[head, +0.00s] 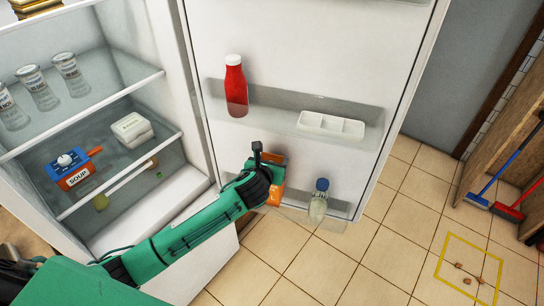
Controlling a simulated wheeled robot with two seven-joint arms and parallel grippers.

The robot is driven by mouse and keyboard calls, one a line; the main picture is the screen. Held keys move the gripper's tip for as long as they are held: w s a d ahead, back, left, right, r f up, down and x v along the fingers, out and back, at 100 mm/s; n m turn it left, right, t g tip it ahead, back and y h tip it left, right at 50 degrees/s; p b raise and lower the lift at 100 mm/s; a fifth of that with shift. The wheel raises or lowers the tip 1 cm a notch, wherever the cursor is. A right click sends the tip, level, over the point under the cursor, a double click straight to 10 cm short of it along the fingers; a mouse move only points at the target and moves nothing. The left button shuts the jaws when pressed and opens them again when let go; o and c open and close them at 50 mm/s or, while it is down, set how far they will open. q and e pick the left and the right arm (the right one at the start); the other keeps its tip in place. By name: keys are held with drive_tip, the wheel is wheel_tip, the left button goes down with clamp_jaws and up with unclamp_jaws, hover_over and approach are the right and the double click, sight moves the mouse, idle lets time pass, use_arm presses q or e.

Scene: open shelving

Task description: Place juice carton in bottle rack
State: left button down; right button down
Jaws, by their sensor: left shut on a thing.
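The juice carton (277,184), orange, is at the lower part of the open fridge door. My left gripper (264,160), on the green arm, is shut on it; the gripper and wrist hide much of the carton. The lower door rack (340,212), a clear bin, holds a pale bottle with a blue cap (319,202) to the right of the carton. The carton overlaps the left part of this rack in the picture; I cannot tell whether it touches the rack's floor. My right gripper is not in view.
The upper door rack (280,120) holds a red bottle (236,87) and a white tray (331,125). Brooms (478,200) stand at right; the tiled floor between is mostly clear.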

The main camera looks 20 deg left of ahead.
use_arm(q)
drive_tip(key=f, duration=0.1)
drive_tip(key=f+p, duration=0.1)
drive_tip(key=f, duration=0.2)
drive_tip(key=shift+w+f, duration=0.25)
drive_tip(key=shift+f, duration=0.05)
drive_tip(key=c, duration=0.8)
unclamp_jaws()
drive_tip(key=shift+f, duration=0.25)
drive_tip(key=o, duration=0.4)
drive_tip(key=shift+s+r, duration=0.1)
drive_tip(key=shift+s, duration=0.05)
drive_tip(key=b+v, duration=0.1)
drive_tip(key=v, duration=1.1)
